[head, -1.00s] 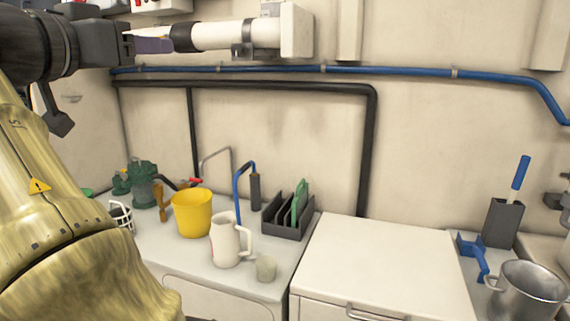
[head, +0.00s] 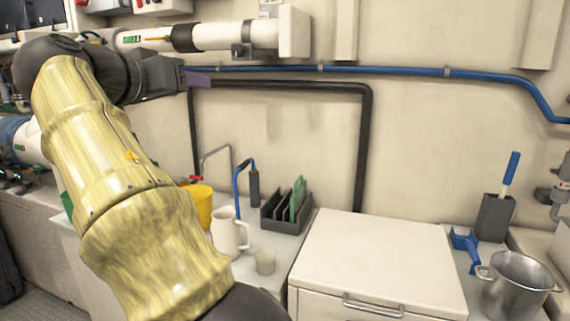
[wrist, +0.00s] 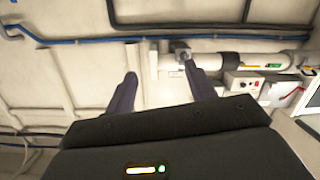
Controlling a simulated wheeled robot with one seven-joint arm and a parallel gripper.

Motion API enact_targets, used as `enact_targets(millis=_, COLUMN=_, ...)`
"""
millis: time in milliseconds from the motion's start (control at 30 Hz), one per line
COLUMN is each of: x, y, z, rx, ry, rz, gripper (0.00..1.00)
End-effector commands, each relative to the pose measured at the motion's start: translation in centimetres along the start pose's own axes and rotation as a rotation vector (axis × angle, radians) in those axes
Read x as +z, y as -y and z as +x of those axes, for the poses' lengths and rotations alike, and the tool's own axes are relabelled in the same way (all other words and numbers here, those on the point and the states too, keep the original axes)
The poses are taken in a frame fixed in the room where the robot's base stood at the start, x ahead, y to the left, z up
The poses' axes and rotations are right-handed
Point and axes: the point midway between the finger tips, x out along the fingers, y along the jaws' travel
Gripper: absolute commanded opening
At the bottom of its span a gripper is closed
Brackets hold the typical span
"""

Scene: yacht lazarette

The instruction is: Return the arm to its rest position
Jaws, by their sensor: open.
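My gripper (wrist: 162,90) is open and empty in the wrist view, its two dark fingers spread apart with the wall and pipes behind them. In the head view my gripper (head: 198,79) is at the end of my raised arm, in front of the back wall, above the counter. Only a small part of its fingers shows there. My arm covers the left part of the counter and part of the yellow bucket (head: 203,205).
A white pitcher (head: 226,234), a small cup (head: 265,262) and a dark rack (head: 276,214) stand on the counter. A white lidded box (head: 365,255) is right of them. A metal pot (head: 515,285) stands far right. A blue pipe (head: 390,71) crosses the wall.

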Motion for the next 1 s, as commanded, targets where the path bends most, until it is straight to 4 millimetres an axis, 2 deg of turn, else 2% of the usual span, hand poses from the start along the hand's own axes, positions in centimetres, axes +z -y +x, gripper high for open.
enact_targets(millis=167, x=3.9, y=-0.7, z=5.8, rx=-0.017, ry=0.114, rz=-0.103, gripper=0.55)
enact_targets(millis=300, x=9.0, y=-2.1, z=11.2, rx=-0.053, ry=0.246, rz=-0.196, gripper=0.55)
enact_targets(millis=400, x=13.2, y=-3.7, z=14.5, rx=-0.085, ry=0.344, rz=-0.245, gripper=0.55)
enact_targets(millis=500, x=17.5, y=-5.5, z=16.9, rx=-0.121, ry=0.439, rz=-0.279, gripper=0.55)
enact_targets(millis=633, x=23.2, y=-7.9, z=18.9, rx=-0.174, ry=0.555, rz=-0.308, gripper=0.55)
enact_targets(millis=733, x=27.6, y=-9.8, z=19.4, rx=-0.218, ry=0.639, rz=-0.315, gripper=0.55)
enact_targets(millis=867, x=33.2, y=-12.2, z=19.2, rx=-0.272, ry=0.740, rz=-0.307, gripper=0.55)
enact_targets(millis=1000, x=39.0, y=-15.0, z=17.9, rx=-0.320, ry=0.838, rz=-0.280, gripper=0.55)
